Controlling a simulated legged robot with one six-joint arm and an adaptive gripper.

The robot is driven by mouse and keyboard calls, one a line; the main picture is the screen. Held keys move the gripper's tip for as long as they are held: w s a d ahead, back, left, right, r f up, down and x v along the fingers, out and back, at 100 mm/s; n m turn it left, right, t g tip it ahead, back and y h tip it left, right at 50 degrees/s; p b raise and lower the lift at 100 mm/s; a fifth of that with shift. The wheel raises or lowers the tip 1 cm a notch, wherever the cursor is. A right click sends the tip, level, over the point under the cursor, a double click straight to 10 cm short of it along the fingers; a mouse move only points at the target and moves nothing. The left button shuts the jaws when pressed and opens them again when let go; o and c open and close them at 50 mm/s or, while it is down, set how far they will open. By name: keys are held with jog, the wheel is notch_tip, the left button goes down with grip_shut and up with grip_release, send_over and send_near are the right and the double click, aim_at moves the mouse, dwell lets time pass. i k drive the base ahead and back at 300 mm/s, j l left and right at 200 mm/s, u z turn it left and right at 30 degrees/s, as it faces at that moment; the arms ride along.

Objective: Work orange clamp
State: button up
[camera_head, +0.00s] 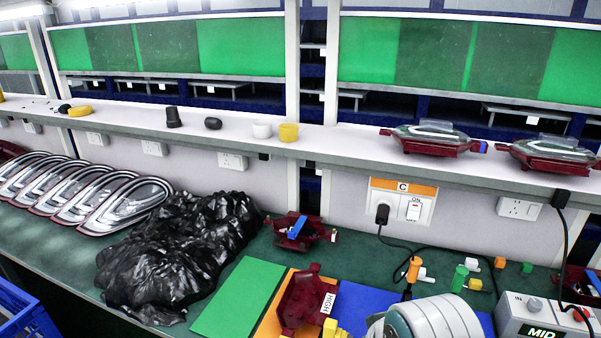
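A small upright orange piece (413,269) with a white part at its side stands on the green bench, right of centre; it looks like the orange clamp. A black cable passes close by it. A similar green piece (460,278) stands to its right. Smaller orange blocks (500,262) lie farther right. From this view I cannot tell whether the orange piece is open or closed. No gripper fingers can be made out. A pale grey rounded body fills the bottom edge below the orange piece and hides part of the bench.
A dark red lamp housing (303,302) lies on an orange mat by a "HIGH" label. Another housing (296,231) with a blue bar sits behind. A black plastic bag (180,256) and several chrome-edged lamps (120,208) fill the left. A control box (545,318) stands right, under a shelf (350,147).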

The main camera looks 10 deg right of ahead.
aim_at(413, 272)
jog(key=k+l+z, duration=0.1)
jog(key=l+z, duration=0.15)
jog(key=k+l+z, duration=0.1)
jog(key=l+z, duration=0.15)
jog(key=i+j+z, duration=0.5)
jog(key=j, duration=0.25)
jog(key=i+l, duration=0.05)
jog(key=i, duration=0.05)
